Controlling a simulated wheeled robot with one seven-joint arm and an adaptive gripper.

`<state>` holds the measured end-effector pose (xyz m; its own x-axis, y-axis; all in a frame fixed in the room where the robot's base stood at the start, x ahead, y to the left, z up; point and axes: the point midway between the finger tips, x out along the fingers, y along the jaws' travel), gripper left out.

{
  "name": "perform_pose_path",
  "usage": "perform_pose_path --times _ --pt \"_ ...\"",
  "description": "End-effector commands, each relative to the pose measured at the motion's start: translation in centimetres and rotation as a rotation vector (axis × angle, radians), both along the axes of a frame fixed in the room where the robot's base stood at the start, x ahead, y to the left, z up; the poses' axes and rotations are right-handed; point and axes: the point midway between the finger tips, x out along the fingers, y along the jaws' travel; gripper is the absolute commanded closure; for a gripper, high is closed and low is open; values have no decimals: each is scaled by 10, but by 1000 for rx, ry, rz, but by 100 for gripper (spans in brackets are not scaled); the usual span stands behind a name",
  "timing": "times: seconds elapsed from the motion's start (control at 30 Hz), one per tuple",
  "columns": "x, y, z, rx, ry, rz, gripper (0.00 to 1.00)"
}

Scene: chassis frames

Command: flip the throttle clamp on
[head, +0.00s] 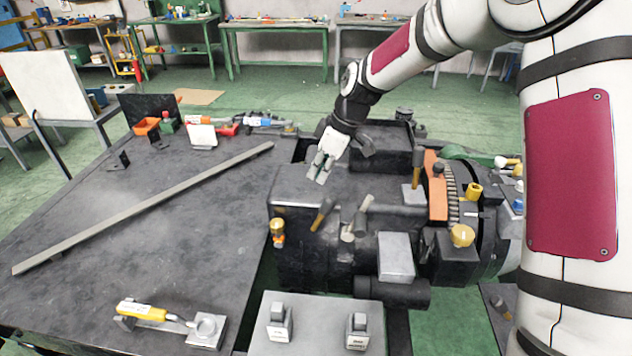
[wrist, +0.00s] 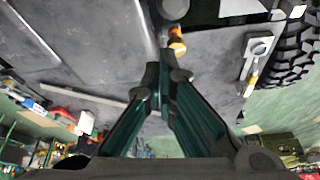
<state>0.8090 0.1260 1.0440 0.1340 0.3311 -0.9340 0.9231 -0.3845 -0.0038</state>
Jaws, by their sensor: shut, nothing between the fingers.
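A clamp with a yellow handle (head: 142,311) and a grey plate lies at the front of the dark table; its handle lies nearly flat. I take this for the throttle clamp, but no readable label confirms it. A similar yellow-handled clamp (wrist: 252,80) shows at the right of the wrist view. My gripper (head: 319,172) is over the left part of the dark machine, well behind and right of the clamp and apart from it. In the wrist view its fingers (wrist: 166,75) meet at the tips, shut and empty.
The dark machine (head: 400,190) carries several levers and a brass-coloured knob (head: 278,228). A long grey bar (head: 150,205) crosses the table (head: 70,300). A grey panel (head: 318,340) with two labelled blocks stands right of the clamp. The table between bar and clamp is clear.

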Motion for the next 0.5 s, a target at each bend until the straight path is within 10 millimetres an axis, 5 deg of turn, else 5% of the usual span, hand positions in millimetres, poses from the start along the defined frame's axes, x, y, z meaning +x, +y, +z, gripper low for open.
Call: perform_pose_path --times 0.2,0.5 --pt "-8 -24 33 3 -5 2 100" --pt "-13 -36 51 5 -3 5 100"
